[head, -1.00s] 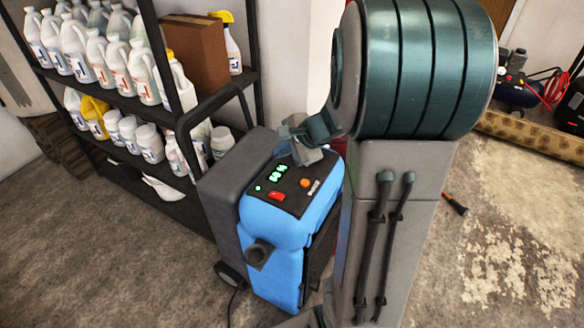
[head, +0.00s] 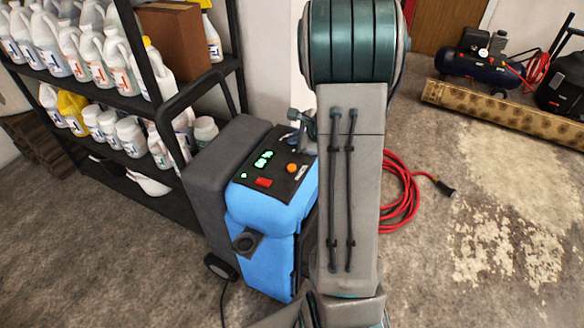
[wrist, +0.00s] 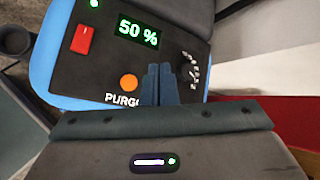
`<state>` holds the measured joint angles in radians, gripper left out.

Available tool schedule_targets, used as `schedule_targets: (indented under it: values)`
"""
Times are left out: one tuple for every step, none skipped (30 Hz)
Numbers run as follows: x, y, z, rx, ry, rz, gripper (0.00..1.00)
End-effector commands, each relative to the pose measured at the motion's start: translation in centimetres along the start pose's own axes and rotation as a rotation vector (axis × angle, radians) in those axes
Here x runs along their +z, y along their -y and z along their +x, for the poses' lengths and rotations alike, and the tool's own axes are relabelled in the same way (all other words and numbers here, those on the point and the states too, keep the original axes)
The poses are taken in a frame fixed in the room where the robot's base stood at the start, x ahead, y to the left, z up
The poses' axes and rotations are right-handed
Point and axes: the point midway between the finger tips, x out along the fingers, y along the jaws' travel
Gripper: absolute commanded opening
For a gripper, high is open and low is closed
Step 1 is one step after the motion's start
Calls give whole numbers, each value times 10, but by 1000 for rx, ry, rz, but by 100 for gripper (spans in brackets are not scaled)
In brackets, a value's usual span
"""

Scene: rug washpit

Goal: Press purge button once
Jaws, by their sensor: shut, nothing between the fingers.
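The purge button is a round orange button (head: 291,168) on the black top panel (head: 272,178) of a blue machine. In the wrist view the orange button (wrist: 129,82) has the word PURGE beside it, partly covered by my fingers. My gripper (wrist: 158,70) is shut and empty. Its fingertips appear over the panel just right of the button in the wrist view, not covering it. In the head view my gripper is mostly hidden behind my arm, near the panel's far right corner. I cannot tell whether the fingertips touch the panel.
A red switch (wrist: 82,39), a green display (wrist: 138,34) reading 50 % and a dark knob (wrist: 188,70) share the panel. A shelf of bottles (head: 105,75) stands left. A red hose coil (head: 402,195) lies on the floor at right.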

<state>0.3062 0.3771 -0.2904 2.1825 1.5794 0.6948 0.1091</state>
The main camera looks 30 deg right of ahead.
Motion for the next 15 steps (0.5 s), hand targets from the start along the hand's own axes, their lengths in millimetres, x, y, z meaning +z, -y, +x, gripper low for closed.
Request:
schedule_targets:
  values:
    - [-4,-4,5,1,0,1,0]
    - [-5,-6,7,1,0,1,0]
    - [-8,-8,11,1,0,1,0]
    - [-10,-10,13,1,0,1,0]
    - [-12,-12,16,2,0,0,0]
    - [-14,-15,20,2,0,0,0]
    - [-17,-17,23,2,0,0,0]
    - [-19,-20,26,2,0,1,0]
    - [-22,-23,30,2,0,1,0]
    - [-25,-25,34,2,0,1,0]
    - [-27,-28,37,2,0,0,0]
    - [-30,-31,41,2,0,0,0]
    - [-32,-32,44,2,0,0,0]
    - [-34,-34,46,0,0,-1,0]
    - [-36,-36,49,0,0,-1,0]
